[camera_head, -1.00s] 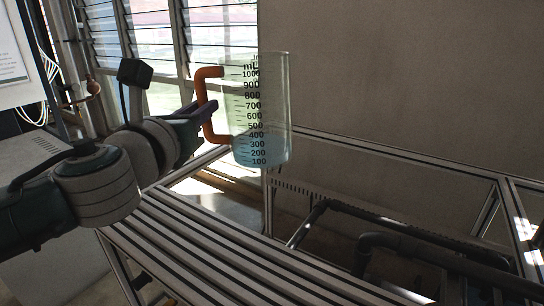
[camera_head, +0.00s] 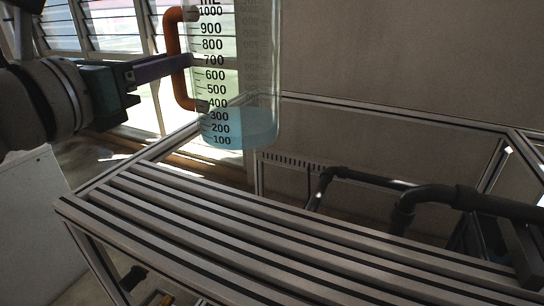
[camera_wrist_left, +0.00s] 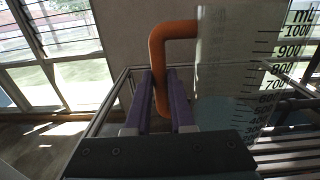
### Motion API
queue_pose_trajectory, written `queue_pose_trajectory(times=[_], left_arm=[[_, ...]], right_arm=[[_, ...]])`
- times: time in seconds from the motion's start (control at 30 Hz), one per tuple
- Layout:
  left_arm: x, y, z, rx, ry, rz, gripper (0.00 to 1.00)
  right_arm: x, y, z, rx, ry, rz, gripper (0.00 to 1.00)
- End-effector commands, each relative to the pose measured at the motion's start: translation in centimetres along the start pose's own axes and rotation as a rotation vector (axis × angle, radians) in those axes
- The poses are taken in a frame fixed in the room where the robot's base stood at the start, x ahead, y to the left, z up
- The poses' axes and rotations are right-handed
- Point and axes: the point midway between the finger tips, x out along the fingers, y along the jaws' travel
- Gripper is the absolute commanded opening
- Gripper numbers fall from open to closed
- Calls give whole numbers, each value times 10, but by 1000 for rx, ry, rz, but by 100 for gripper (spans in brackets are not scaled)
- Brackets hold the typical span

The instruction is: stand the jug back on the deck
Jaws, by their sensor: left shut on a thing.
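The jug (camera_head: 240,85) is a clear graduated measuring jug with an orange handle (camera_head: 175,62) and pale blue liquid in its lower part. It is upright in the head view, with its top cut off by the frame edge. My left gripper (camera_head: 185,66) is shut on the orange handle from the left. In the left wrist view the purple fingers (camera_wrist_left: 161,98) stand on both sides of the handle, and the jug (camera_wrist_left: 230,75) is to their right. The deck (camera_head: 230,215) is a slatted surface below the jug in the picture. The jug appears held above it.
A metal frame (camera_head: 400,122) runs behind the deck. Dark bent pipes (camera_head: 430,195) lie at the right. A white box (camera_head: 35,200) stands at the lower left. Louvred windows (camera_head: 110,30) are at the back left. The deck slats are bare.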

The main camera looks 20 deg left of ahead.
Motion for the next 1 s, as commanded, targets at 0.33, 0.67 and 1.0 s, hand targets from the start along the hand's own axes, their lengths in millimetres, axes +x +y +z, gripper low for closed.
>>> queue_pose_trajectory(times=[0.33,0.67,1.0], left_arm=[[0,2,-110,-6,0,6,0],[0,2,-140,-4,0,5,0],[0,2,-173,-3,-1,4,0]], right_arm=[[61,0,20,-4,-2,5,50],[79,-1,26,-4,-3,4,50],[103,-2,34,-4,-4,4,50]])
